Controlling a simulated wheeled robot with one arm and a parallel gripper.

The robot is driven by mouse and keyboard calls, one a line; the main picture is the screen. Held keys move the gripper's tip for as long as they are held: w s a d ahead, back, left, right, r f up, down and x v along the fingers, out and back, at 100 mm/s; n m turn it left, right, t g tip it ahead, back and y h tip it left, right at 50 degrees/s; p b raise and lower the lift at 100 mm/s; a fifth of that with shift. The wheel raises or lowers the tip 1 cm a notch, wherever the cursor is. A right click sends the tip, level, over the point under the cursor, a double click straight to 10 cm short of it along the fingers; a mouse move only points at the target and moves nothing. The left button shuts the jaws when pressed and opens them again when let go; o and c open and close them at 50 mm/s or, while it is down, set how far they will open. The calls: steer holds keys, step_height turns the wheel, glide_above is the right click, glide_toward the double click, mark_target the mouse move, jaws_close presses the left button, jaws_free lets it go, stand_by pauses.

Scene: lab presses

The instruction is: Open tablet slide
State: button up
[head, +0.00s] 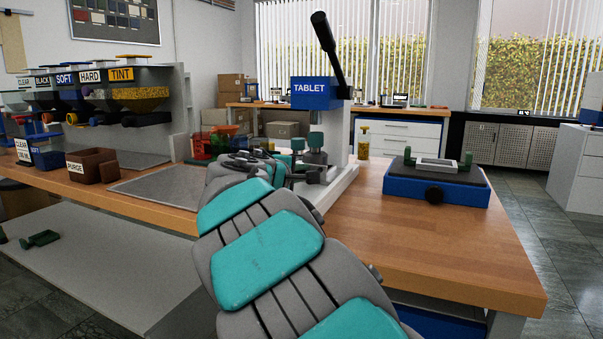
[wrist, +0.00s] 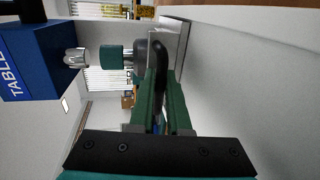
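The tablet press has a blue head marked TABLET (head: 321,92), a raised black lever (head: 328,45) and a pale upright. Its blue head is also in the wrist view (wrist: 28,62), turned sideways. Below the head is a green-collared punch (wrist: 112,56) over a dark rounded part. My arm reaches to the press base, and its links hide much of my gripper in the head view. In the wrist view my gripper (wrist: 160,85) has its green fingers close together, on both sides of a black upright handle (wrist: 160,58). Whether they press on it cannot be told.
A blue scale-like unit (head: 435,187) with a pale tray stands right of the press. Labelled hoppers (head: 130,90) and a brown PURGE bin (head: 92,166) are on the left. The wooden bench top (head: 420,245) is clear at the front right.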

jaws_close()
stand_by(0.8)
steer(key=f+v, duration=0.1)
steer(key=v, duration=0.3)
steer(key=f+b+v, duration=0.1)
steer(key=v, duration=0.4)
steer(key=f+v, duration=0.1)
steer(key=v, duration=0.4)
steer(key=shift+s+a+b, duration=0.15)
steer(key=shift+s+b, duration=0.15)
steer(key=shift+s, duration=0.1)
steer(key=o, duration=0.6)
jaws_free()
